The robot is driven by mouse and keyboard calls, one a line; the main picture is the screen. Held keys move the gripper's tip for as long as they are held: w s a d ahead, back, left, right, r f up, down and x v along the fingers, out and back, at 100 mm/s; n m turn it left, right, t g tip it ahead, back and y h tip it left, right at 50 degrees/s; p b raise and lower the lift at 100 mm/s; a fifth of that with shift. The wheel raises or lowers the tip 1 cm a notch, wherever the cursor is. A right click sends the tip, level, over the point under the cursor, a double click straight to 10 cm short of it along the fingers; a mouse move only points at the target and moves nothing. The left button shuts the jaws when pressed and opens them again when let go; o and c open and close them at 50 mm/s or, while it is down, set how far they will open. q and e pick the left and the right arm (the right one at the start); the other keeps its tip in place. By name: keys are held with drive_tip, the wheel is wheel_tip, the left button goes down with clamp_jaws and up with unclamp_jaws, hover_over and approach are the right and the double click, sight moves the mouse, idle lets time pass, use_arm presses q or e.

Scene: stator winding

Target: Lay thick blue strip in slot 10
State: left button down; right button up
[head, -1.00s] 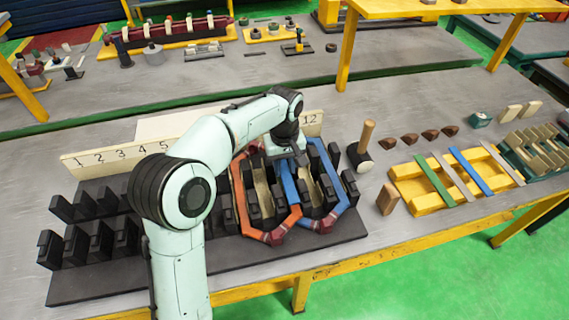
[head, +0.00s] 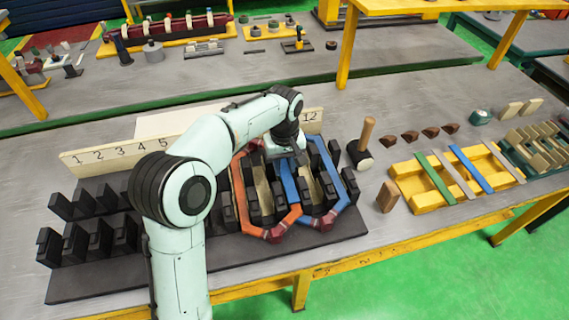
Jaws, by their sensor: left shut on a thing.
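My left gripper (head: 286,150) points down over the far part of the slotted black base (head: 200,252). It is shut at the far end of a thick blue strip (head: 289,182), which slants toward the front among the black teeth. The arm and hand hide the fingertips and the slot mouth. A blue coil (head: 346,196) and an orange coil (head: 240,196) lie around the teeth here, their near ends dark red. I cannot clearly separate the strip from the blue coil. My right gripper is out of view.
A yellow rack (head: 425,201) at right holds green, pale and blue strips. A mallet (head: 364,142) stands upright and a wooden block (head: 387,197) sits beside the base. Several brown wedges (head: 430,134) lie behind the rack. The bench front right is bare.

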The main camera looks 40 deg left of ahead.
use_arm(q)
drive_tip(key=shift+f, duration=0.45)
idle(0.3)
drive_tip(key=c, duration=0.7)
unclamp_jaws()
drive_tip(key=shift+c, duration=0.2)
drive_tip(key=shift+r, duration=0.2)
drive_tip(key=shift+r+p, duration=0.55)
drive_tip(key=shift+r, duration=0.1)
